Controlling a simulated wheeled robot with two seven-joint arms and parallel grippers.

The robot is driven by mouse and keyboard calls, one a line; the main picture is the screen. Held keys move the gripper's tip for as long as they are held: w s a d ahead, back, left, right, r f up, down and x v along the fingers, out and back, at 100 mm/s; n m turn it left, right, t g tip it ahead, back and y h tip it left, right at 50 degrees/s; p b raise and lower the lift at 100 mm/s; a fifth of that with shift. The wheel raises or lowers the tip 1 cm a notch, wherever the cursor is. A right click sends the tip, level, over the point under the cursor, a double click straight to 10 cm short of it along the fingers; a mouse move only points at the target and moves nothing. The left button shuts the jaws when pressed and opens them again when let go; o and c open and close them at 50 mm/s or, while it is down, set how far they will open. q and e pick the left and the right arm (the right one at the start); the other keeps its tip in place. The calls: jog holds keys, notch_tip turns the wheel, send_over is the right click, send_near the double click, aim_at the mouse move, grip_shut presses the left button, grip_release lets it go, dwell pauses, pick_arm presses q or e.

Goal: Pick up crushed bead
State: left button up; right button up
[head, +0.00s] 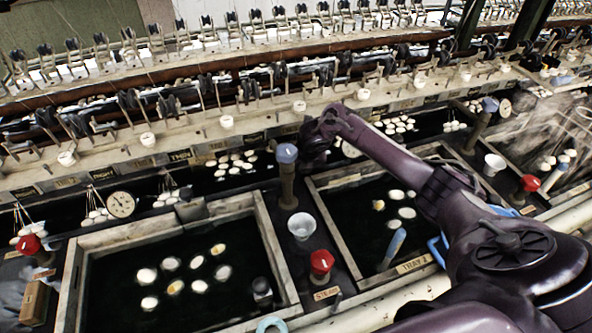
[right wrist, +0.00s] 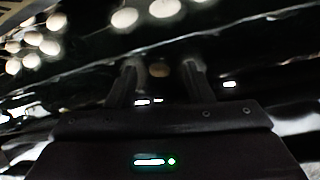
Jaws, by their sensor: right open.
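My right arm reaches in from the right in the head view, and its dark gripper (head: 316,146) hangs over the ledge behind the basins. In the right wrist view the gripper (right wrist: 160,66) has its two fingers apart. A small dim tan roundish thing (right wrist: 159,71) shows between the fingertips, apart from both. It may be the crushed bead, but the picture is too dark and blurred to tell its shape. I cannot pick out a crushed bead in the head view, where the arm hides part of the ledge. My left gripper is not in view.
A front-left basin (head: 88,290) holds several pale cocoons in dark water. Another basin (head: 318,200) lies under my arm. Between them stand a blue-topped post (head: 287,185), a white cup (head: 301,226) and a red knob (head: 321,262). Reeling machinery fills the back.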

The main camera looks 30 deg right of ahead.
jog(key=c, duration=0.8)
jog(key=shift+r, duration=0.15)
